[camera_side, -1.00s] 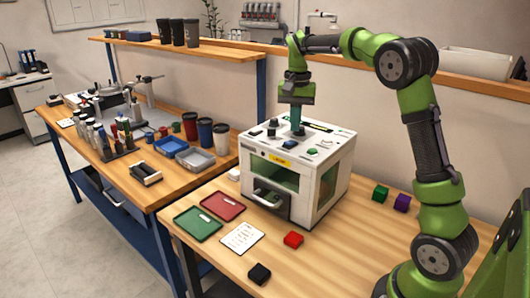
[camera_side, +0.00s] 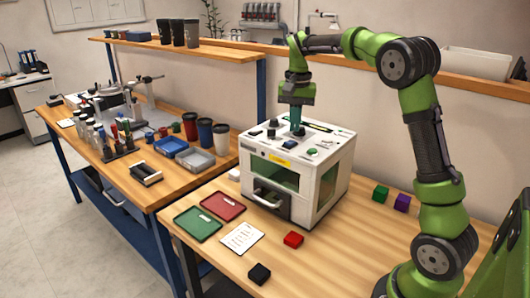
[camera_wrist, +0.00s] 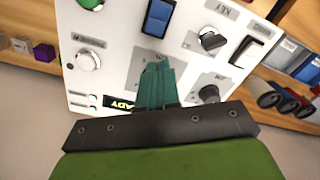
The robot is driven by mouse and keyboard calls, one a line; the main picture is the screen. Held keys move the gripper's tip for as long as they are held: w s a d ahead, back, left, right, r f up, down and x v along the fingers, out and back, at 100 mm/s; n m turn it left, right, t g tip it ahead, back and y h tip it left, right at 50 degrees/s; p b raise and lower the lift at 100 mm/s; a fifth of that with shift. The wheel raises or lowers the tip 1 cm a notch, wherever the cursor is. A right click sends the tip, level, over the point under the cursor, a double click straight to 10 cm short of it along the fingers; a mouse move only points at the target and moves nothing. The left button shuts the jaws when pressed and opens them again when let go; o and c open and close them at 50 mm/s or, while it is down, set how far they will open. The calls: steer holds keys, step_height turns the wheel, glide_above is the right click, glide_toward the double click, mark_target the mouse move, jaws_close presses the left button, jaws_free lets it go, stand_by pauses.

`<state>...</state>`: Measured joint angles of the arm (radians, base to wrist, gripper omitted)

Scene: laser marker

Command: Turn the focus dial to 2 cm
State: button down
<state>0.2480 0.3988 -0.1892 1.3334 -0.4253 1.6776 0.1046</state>
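The white laser marker (camera_side: 322,185) stands on the right workbench, with knobs and switches on its top panel. My gripper (camera_side: 296,128) points down at this panel. In the wrist view its teal fingers (camera_wrist: 158,68) are close together over a grey label plate (camera_wrist: 137,68). Whatever is directly under the fingertips is hidden, and I cannot tell whether they touch it. The label text is too small to tell which is the focus dial.
A blue switch (camera_wrist: 158,17) and a black switch (camera_wrist: 246,50) are near the fingers on the panel. Red (camera_side: 222,207) and green (camera_side: 197,224) trays, a white sheet (camera_side: 241,238) and small blocks, including a red one (camera_side: 293,239), lie around the machine.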

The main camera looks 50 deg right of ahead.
mark_target(305, 139)
steer(key=shift+s+d+f, duration=0.35)
steer(key=shift+s+f, duration=0.05)
steer(key=shift+f, duration=0.25)
steer(key=shift+s+d, duration=0.55)
steer(key=shift+s, duration=0.35)
steer(key=shift+s+a, duration=0.15)
steer(key=shift+a, duration=0.05)
steer(key=shift+a+r, duration=0.15)
steer(key=shift+r, duration=0.2)
steer(key=shift+a+r, duration=0.1)
steer(key=shift+r, duration=2.75)
